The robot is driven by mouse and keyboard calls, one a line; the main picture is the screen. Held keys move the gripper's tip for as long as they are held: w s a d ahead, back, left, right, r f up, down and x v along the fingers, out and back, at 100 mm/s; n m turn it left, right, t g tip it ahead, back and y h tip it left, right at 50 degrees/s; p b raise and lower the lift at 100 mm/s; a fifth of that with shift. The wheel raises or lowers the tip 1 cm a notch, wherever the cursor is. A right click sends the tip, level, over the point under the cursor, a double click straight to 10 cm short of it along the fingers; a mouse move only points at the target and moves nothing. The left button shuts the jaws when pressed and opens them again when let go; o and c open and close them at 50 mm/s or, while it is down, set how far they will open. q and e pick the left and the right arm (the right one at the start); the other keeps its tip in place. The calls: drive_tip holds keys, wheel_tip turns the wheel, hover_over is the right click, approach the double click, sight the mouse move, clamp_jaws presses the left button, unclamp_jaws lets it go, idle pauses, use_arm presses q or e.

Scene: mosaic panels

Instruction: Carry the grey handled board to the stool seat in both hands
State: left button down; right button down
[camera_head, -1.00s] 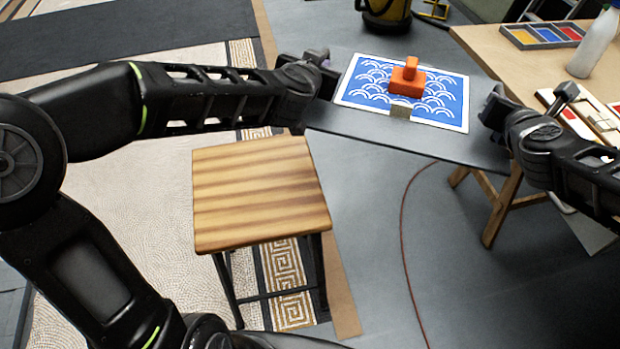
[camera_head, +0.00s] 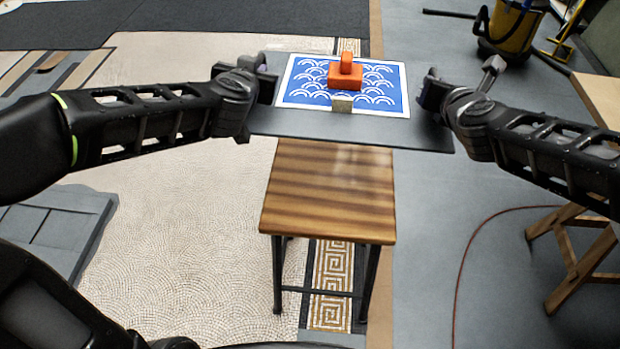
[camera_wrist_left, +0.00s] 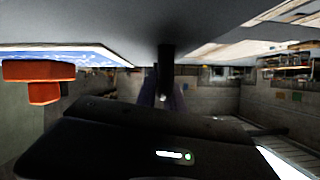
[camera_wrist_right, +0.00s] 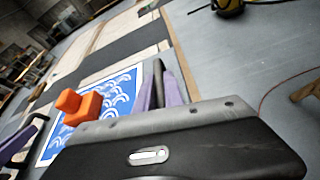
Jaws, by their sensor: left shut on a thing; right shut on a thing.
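The grey board (camera_head: 290,123) is held up level between my two grippers. My left gripper (camera_head: 262,76) is shut on its left end, my right gripper (camera_head: 432,92) on its right end. A blue and white wave-pattern panel (camera_head: 299,91) lies on the board. An orange handled block (camera_head: 343,78) stands upright on the panel, and a small beige block (camera_head: 341,104) sits at its near edge. The orange block also shows in both wrist views (camera_wrist_left: 38,72) (camera_wrist_right: 82,105). The wooden stool seat (camera_head: 328,200) is bare; in the head view the board overlaps its far edge.
A wooden table (camera_head: 600,97) on trestle legs (camera_head: 575,255) stands at the right. A yellow and black bucket-like object (camera_head: 510,28) is at the back right. A red cable (camera_head: 470,240) lies on the grey floor. Grey slatted panels (camera_head: 65,225) lie at the left.

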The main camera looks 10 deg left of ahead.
use_arm(q)
drive_tip(key=shift+s+a+r, duration=0.15)
drive_tip(key=shift+a, duration=0.45)
use_arm(e)
drive_tip(key=shift+w+a+r, duration=0.15)
drive_tip(key=shift+a, duration=0.4)
